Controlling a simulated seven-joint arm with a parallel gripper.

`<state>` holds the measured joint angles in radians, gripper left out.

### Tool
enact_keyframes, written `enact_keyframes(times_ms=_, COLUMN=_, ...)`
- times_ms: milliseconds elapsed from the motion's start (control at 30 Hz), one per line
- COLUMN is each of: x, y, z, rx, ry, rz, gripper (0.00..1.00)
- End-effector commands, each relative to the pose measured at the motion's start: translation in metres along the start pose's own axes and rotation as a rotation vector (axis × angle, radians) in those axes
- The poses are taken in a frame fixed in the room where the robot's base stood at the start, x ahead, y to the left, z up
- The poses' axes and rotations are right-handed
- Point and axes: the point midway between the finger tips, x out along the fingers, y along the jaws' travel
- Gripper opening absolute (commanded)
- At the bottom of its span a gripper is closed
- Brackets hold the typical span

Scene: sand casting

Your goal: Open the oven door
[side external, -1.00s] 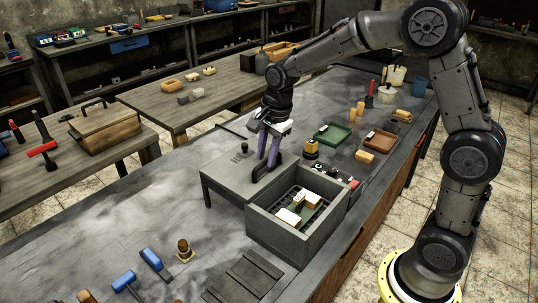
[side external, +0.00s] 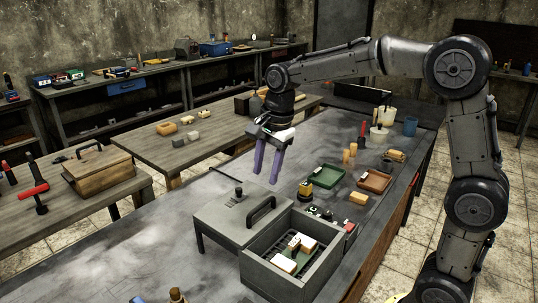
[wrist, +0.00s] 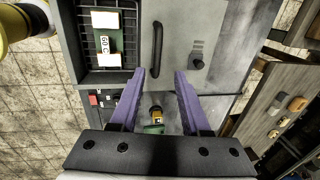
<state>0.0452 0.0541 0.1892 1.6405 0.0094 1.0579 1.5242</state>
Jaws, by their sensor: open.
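The oven is a grey open-topped box (side external: 272,269) with a dark rack inside bearing pale blocks (side external: 283,265). Its door, a flat grey panel (side external: 222,217) with a dark arched handle (side external: 261,211), lies level beside the box on the left, so the interior is exposed. In the wrist view the handle (wrist: 157,47) stands ahead of the fingertips, and the rack (wrist: 105,70) shows at left. My gripper (side external: 267,176), with purple fingers, is apart and empty above and behind the handle. In the wrist view its fingers (wrist: 160,75) are spread, with nothing between them.
A green tray (side external: 325,185) and a brown tray (side external: 375,180) lie behind the oven, with a yellow block (side external: 358,198) close by. Small controls with a red part (side external: 349,227) sit beside the box. The bench left of the door is mostly clear.

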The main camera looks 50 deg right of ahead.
Motion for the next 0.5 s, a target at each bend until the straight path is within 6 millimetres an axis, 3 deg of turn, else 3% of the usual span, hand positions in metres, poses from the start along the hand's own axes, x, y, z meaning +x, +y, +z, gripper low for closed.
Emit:
enact_keyframes(times_ms=200, x=-0.033, y=-0.001, z=0.0, rx=0.0, ry=0.0, rz=-0.003, gripper=0.47)
enact_keyframes(times_ms=500, x=-0.044, y=0.0, z=0.0, rx=0.0, ry=0.0, rz=-0.002, gripper=0.47)
